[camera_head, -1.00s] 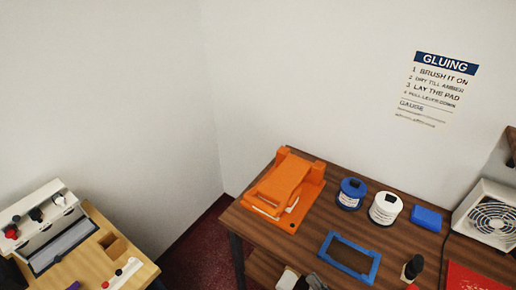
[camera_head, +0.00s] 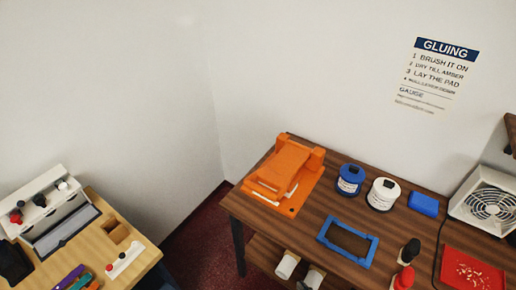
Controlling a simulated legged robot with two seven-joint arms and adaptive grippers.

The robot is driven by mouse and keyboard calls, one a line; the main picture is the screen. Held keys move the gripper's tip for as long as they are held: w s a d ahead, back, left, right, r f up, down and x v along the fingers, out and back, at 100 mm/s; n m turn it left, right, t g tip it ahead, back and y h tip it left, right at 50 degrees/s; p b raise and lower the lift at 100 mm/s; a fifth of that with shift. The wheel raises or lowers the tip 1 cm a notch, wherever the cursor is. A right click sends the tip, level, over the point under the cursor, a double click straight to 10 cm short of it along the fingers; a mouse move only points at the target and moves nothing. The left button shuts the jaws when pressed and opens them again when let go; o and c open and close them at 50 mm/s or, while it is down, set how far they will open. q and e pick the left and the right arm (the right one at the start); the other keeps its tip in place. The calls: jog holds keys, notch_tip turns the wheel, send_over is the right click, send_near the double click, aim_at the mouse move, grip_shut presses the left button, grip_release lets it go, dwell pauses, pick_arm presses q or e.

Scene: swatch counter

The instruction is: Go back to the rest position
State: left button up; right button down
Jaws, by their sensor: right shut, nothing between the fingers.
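I cannot make out either of my grippers in the head view. No part of my arms shows clearly over the benches or the floor. The task names no object.
An orange press (camera_head: 302,160) stands on the dark wooden table (camera_head: 300,222). Also there are a blue tub (camera_head: 351,179), a white tub (camera_head: 383,194), a blue frame (camera_head: 369,259), a fan (camera_head: 491,207) and a red tray (camera_head: 470,271). A lighter bench (camera_head: 138,261) stands at left, with floor between.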

jog(key=s+d+f+m+g+h, duration=0.1)
jog(key=s+d+f+g+h, duration=0.25)
jog(key=s, duration=0.25)
jog(key=s+d+f+g+h, duration=0.25)
jog(key=s+f+g, duration=0.2)
jog(key=s, duration=0.25)
jog(key=s+f, duration=0.2)
jog(key=f, duration=1.2)
jog(key=s+f+g+y, duration=0.1)
jog(key=s+f, duration=0.1)
jog(key=f, duration=1.1)
jog(key=shift+s+d+f, duration=0.15)
jog(key=shift+d+f, duration=0.2)
jog(key=shift+d, duration=0.1)
